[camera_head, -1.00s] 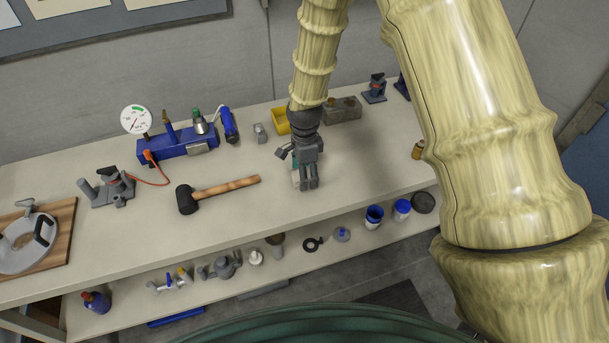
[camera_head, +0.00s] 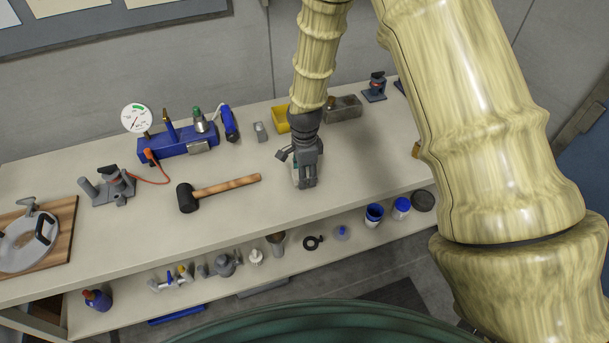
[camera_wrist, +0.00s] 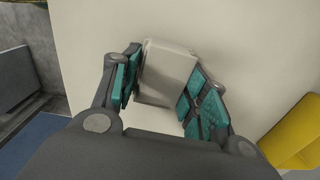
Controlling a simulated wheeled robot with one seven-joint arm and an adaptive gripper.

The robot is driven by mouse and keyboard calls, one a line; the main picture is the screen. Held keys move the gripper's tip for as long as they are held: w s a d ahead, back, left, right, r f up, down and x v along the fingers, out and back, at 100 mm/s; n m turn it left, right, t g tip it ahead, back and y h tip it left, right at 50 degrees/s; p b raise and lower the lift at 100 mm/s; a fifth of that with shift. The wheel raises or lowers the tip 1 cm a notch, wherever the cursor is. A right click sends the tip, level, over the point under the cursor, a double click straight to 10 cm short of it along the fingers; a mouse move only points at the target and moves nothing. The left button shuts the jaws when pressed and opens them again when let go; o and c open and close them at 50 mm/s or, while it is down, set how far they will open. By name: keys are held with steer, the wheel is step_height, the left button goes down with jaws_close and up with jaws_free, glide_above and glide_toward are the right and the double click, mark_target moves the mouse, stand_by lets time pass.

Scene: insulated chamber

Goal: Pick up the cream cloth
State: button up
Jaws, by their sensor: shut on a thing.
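The cream cloth (camera_wrist: 168,70) shows in the wrist view as a pale, block-like folded piece between the teal finger pads. My gripper (camera_wrist: 166,92) is shut on it, one finger on each side. In the head view my gripper (camera_head: 305,180) points down at the bench top, right of the mallet. There it hides nearly all of the cloth, and I cannot tell whether the cloth touches the bench.
A black-headed mallet (camera_head: 218,192) lies left of my gripper on the bench (camera_head: 240,235). Behind the gripper are a yellow bin (camera_head: 281,119) and a grey block (camera_head: 343,108). A blue gauge unit (camera_head: 178,143) stands at back left. The lower shelf holds several small items.

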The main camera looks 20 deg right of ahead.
steer(key=shift+r, duration=0.15)
steer(key=shift+r+b, duration=0.5)
steer(key=shift+r, duration=0.1)
steer(key=shift+w+r+b, duration=0.1)
steer(key=shift+r+b, duration=0.4)
steer(key=shift+r, duration=0.45)
steer(key=s+a+b, duration=0.1)
steer(key=s+a, duration=0.2)
steer(key=s, duration=0.1)
steer(key=s+a+r+b, duration=0.1)
steer(key=s+a, duration=0.2)
steer(key=s, duration=0.1)
steer(key=s+a+b, duration=0.2)
steer(key=s+a, duration=0.2)
steer(key=shift+s+r, duration=0.25)
steer(key=shift+r, duration=0.05)
steer(key=o, duration=0.4)
steer(key=shift+c, duration=0.2)
steer(key=c, duration=0.3)
steer(key=shift+c, duration=0.2)
